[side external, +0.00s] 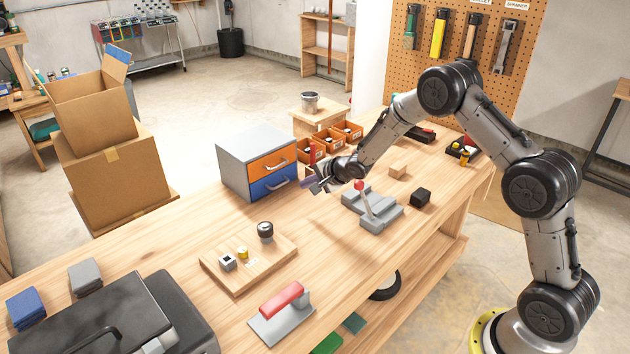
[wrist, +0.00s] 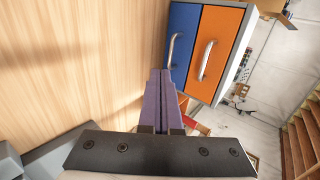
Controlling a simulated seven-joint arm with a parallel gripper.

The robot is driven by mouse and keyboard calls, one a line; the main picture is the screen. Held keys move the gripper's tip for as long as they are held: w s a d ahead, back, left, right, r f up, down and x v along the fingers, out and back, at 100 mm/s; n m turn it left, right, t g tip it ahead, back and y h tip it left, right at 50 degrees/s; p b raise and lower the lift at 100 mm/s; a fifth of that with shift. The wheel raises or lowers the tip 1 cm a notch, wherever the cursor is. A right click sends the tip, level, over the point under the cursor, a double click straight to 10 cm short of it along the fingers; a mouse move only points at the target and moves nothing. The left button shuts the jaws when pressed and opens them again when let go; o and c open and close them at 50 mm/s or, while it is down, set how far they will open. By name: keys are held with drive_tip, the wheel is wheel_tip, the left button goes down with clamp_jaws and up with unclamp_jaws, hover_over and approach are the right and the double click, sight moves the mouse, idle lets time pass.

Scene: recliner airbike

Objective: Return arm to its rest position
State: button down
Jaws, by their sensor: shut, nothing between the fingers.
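My arm reaches from its base at the right over the wooden workbench (side external: 150,262). My gripper (side external: 311,184) is above the bench, close to the right side of the drawer box in the side external view. In the wrist view my gripper (wrist: 162,76) shows its two purple fingers pressed together, with nothing between them. The fingertips point toward the bench and the drawer fronts. I cannot tell the exact gap between the fingertips and the drawer box.
A grey box with an orange drawer (side external: 272,164) and a blue drawer (side external: 270,184) stands near my gripper, both shut. A grey fixture with a red-knobbed lever (side external: 362,198), a wooden block (side external: 398,170) and a black block (side external: 421,197) lie nearby. Orange bins (side external: 327,142) stand behind.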

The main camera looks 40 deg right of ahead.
drive_tip(key=s+a+r+t, duration=0.1)
drive_tip(key=s+r, duration=0.1)
drive_tip(key=r, duration=0.7)
drive_tip(key=s+a+r+t, duration=0.1)
drive_tip(key=a+r, duration=0.1)
drive_tip(key=r, duration=0.6)
drive_tip(key=s+a+r+n, duration=0.1)
drive_tip(key=s+r+n, duration=0.3)
drive_tip(key=s+r, duration=0.95)
drive_tip(key=s+a+n+h, duration=0.1)
drive_tip(key=s+n, duration=0.3)
drive_tip(key=s, duration=0.9)
drive_tip(key=s+a+f+n+g, duration=0.2)
drive_tip(key=s+f+n+g, duration=0.4)
drive_tip(key=s, duration=0.9)
drive_tip(key=shift+s+f+n+g+y, duration=0.2)
drive_tip(key=shift+f+n+g+y, duration=0.15)
drive_tip(key=shift+f+n, duration=1.6)
drive_tip(key=shift+a, duration=0.1)
